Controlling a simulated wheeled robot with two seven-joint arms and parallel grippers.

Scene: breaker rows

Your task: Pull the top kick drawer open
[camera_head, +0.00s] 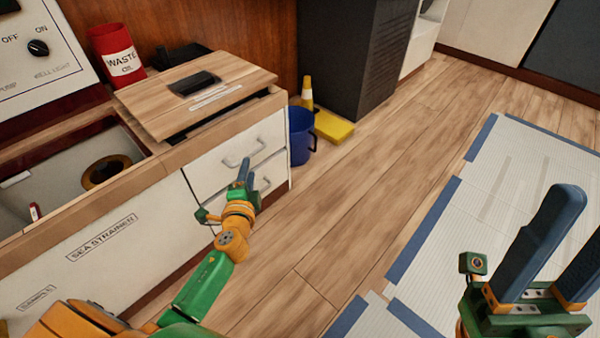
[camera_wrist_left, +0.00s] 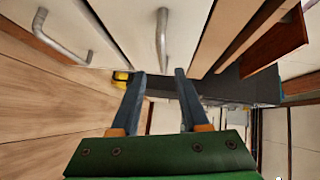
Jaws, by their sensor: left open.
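The top kick drawer (camera_head: 215,168) is a white front with a grey bar handle (camera_head: 243,152), in the cabinet under the wooden counter. It looks shut. In the left wrist view the top handle (camera_wrist_left: 162,40) lies ahead of the gap between my fingers. A second drawer with a like handle (camera_head: 262,187) is below; that handle shows at the left of the wrist view (camera_wrist_left: 62,38). My left gripper (camera_head: 244,168) is open and empty in front of the drawers, seemingly apart from the top handle. My right gripper (camera_head: 578,228) is open and empty at the lower right.
A red waste bin (camera_head: 116,52) is by the counter. Wooden floor (camera_head: 330,220) in front of the drawers is clear.

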